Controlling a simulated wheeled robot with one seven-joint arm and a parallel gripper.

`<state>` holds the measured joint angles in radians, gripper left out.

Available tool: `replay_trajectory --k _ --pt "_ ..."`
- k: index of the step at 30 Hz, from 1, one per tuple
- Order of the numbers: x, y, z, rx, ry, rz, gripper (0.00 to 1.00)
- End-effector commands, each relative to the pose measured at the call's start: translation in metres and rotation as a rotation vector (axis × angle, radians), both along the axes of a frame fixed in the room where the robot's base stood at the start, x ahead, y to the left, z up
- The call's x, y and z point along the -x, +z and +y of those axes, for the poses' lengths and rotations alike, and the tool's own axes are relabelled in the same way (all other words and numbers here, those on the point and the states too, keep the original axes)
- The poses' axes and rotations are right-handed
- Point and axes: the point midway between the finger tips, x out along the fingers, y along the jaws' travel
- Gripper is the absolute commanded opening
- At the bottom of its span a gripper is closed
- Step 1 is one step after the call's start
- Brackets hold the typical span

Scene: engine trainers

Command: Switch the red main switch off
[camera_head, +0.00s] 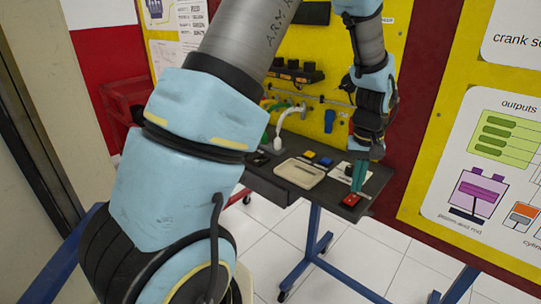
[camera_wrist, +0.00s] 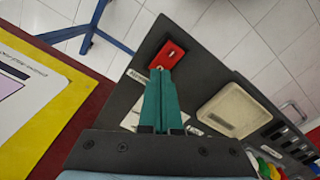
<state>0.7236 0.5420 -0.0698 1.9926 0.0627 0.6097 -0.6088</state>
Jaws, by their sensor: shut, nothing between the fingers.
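The red main switch (camera_head: 350,200) sits on the right end of the dark shelf under the yellow panel. In the wrist view the red switch (camera_wrist: 168,54) lies just beyond my fingertips, with a small light mark near its middle. My gripper (camera_head: 359,190) points down at the switch, its green fingers closed together and holding nothing. In the wrist view my gripper (camera_wrist: 160,70) has its tips at the near edge of the red housing; I cannot tell whether they touch it. The switch's position, on or off, cannot be made out.
The dark shelf (camera_head: 262,184) also carries a cream tray (camera_head: 299,173) left of the switch, plus small blue and yellow parts. Cables and connectors hang on the yellow panel (camera_head: 310,110) behind. A blue stand (camera_head: 312,240) holds the shelf above a white tiled floor.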

Motion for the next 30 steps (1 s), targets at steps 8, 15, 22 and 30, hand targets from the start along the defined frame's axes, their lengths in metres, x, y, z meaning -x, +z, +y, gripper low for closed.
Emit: replay_trajectory --k 8,15,22,30 --pt "0.000 0.025 0.000 0.001 -0.001 -0.001 0.00" --pt "0.000 0.044 0.000 0.001 -0.001 -0.001 0.00" --pt "0.000 0.054 0.000 0.000 -0.001 -0.001 0.00" --pt "-0.001 0.054 0.003 0.001 0.001 -0.002 0.00"
